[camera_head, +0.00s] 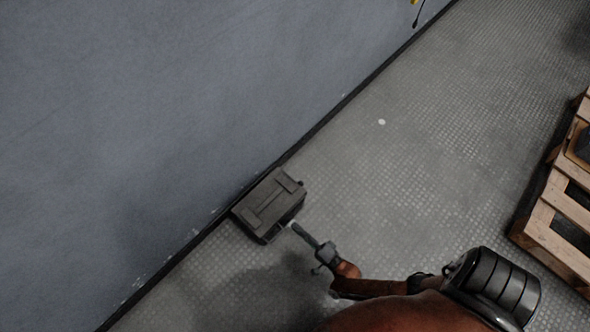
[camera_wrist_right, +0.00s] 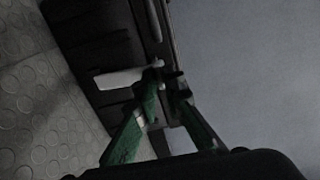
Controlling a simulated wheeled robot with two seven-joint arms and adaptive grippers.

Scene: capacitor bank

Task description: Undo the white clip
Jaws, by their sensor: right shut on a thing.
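A dark case (camera_head: 268,203) sits on the floor against the wall. It fills the upper left of the right wrist view (camera_wrist_right: 95,45), tilted in the picture. The white clip (camera_wrist_right: 118,79) shows on its side there as a pale flat bar. My right gripper (camera_head: 297,230) reaches the case's near right side in the head view. In the wrist view its green-sided fingers (camera_wrist_right: 166,80) close together at the clip's right end, shut on it. The fingertips hide that end, so I cannot tell how far the clip is turned. My left gripper is not in view.
A blue-grey wall (camera_head: 180,100) runs behind the case with a dark skirting along its foot. A wooden pallet (camera_head: 565,205) lies at the right. A small white disc (camera_head: 381,122) is on the floor. The studded floor between case and pallet is otherwise clear.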

